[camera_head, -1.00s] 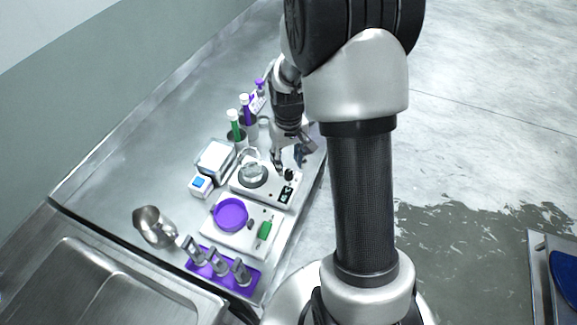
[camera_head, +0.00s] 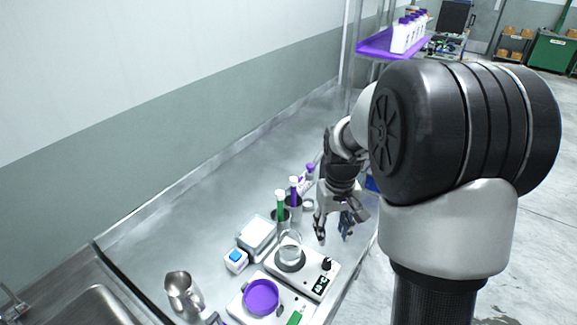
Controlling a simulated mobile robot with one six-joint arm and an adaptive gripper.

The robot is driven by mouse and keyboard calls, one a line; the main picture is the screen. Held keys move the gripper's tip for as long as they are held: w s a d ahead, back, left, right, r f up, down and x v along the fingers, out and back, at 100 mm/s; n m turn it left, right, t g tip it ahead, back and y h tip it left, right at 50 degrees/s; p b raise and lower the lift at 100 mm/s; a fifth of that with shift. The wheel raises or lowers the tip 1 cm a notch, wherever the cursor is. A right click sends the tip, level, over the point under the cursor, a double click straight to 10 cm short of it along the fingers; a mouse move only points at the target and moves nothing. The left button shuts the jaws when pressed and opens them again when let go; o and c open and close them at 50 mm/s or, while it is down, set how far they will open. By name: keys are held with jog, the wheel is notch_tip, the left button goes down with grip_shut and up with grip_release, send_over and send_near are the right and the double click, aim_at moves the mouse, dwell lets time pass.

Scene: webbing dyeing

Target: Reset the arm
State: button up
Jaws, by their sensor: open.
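My gripper (camera_head: 335,230) hangs at the end of my arm, pointing down over the right edge of the steel bench (camera_head: 190,225). Its fingers are apart, with nothing seen between them. It is beyond and to the right of the hot plate (camera_head: 318,275), which carries a clear glass vessel (camera_head: 290,249). I cannot tell its exact height above the bench.
A purple shelf (camera_head: 385,45) with white bottles (camera_head: 404,36) stands beyond.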

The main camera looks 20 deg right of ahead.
jog(key=s+a+r+t, duration=0.1)
jog(key=s+a+r, duration=0.3)
jog(key=s, duration=0.2)
jog(key=s+a+r+t, duration=0.2)
jog(key=s+a+r, duration=0.2)
jog(key=s, duration=0.3)
jog(key=s+a+r+n+t, duration=0.1)
jog(key=s+a+r, duration=0.3)
jog(key=s, duration=0.3)
jog(key=shift+a+r+t, duration=0.15)
jog(key=shift+r+t, duration=0.15)
jog(key=shift+r, duration=0.5)
